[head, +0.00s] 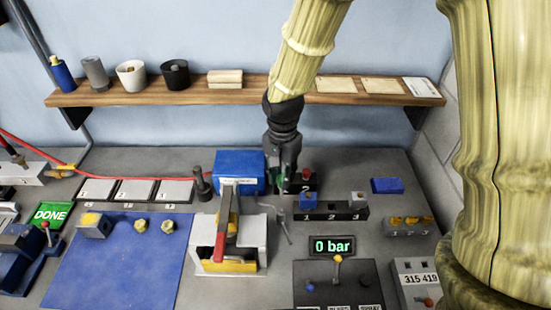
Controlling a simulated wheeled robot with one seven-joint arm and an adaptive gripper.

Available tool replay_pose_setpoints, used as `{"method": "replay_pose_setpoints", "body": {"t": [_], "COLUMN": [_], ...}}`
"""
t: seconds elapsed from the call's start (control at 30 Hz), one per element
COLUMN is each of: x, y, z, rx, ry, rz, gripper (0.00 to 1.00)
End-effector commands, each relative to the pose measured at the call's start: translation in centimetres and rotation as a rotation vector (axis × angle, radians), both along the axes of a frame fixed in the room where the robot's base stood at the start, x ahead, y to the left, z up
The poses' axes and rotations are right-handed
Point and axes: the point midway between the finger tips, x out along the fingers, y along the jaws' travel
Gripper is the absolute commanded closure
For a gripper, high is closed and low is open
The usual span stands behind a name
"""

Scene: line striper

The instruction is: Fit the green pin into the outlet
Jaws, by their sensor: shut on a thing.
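My gripper (284,186) points down over the back middle of the bench and is shut on a small green piece (282,177), which I take to be the green pin. Only slivers of green show between the dark fingers, so its lower end is hidden. The gripper is just left of a dark block with a red knob (306,176) and right of a blue box (240,171). I cannot tell which part is the outlet, nor whether the pin touches anything below.
A dark numbered rack (344,212) holds a blue and a grey piece. A white machine with a red lever (236,243) stands front left of the gripper, beside a blue mat (125,262). A display reads 0 bar (332,245). A wooden shelf (200,93) crosses the wall behind.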

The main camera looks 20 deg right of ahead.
Motion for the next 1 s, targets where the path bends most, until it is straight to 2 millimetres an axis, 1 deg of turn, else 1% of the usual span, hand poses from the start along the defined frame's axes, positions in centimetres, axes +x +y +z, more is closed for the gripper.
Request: {"method": "replay_pose_setpoints", "body": {"t": [0.13, 0.27, 0.8, 1.0], "x": [0.0, 0.2, 0.2, 0.2], "y": [0.1, 0.1, 0.0, 0.0], "z": [-0.3, -1.0, -5.0, -5.9], "rx": [0.000, 0.000, 0.001, 0.001], "ry": [0.000, 0.001, 0.004, 0.002], "rz": [0.001, 0.002, 0.000, 0.000], "gripper": [0.97, 0.97, 0.97, 0.97]}}
